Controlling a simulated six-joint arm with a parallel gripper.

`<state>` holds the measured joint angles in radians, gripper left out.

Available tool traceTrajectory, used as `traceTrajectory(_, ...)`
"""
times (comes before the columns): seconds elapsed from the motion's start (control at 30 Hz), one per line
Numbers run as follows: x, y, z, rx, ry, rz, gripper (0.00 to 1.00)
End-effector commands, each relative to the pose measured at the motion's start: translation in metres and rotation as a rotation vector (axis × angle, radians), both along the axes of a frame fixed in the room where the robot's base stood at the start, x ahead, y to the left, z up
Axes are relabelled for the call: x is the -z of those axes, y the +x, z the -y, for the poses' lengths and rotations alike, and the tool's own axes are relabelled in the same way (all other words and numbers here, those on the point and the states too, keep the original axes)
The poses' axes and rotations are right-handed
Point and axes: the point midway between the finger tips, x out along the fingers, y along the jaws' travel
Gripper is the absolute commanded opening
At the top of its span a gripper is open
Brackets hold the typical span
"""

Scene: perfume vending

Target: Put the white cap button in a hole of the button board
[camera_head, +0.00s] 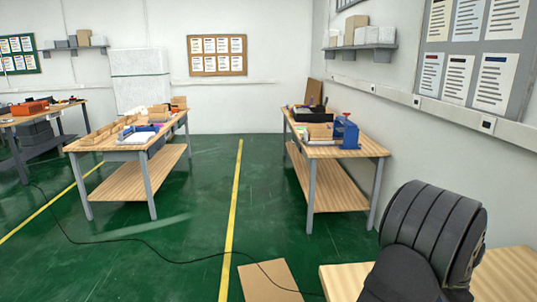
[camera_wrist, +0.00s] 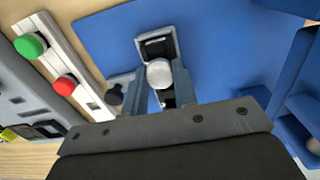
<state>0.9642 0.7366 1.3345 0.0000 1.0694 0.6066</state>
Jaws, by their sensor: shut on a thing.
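In the wrist view my gripper (camera_wrist: 159,85) is shut on the white cap button (camera_wrist: 159,73), whose round pale top shows between the fingers. The button is over or near a blue surface; its height above it I cannot tell. The button board (camera_wrist: 78,66), a pale strip, runs at the upper left, apart from the gripper. A green cap button (camera_wrist: 30,45) and a red cap button (camera_wrist: 65,86) sit in it. A small dark hole (camera_wrist: 92,105) shows near its lower end. The button's lower part is hidden. The head view does not show my gripper.
A flat blue surface (camera_wrist: 225,50) fills the middle. Blue raised parts (camera_wrist: 295,75) stand at the right. A dark round-topped piece (camera_wrist: 115,95) is beside my left finger. A grey panel (camera_wrist: 25,100) lies at the far left. In the head view, wooden tables (camera_head: 340,150) stand further off.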

Motion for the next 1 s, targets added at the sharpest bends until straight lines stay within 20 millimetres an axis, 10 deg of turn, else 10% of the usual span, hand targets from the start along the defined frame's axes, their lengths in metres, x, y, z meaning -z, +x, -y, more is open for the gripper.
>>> traceTrajectory(1.0,-0.036,0.0,0.0,0.0,0.001,-0.001,0.09)
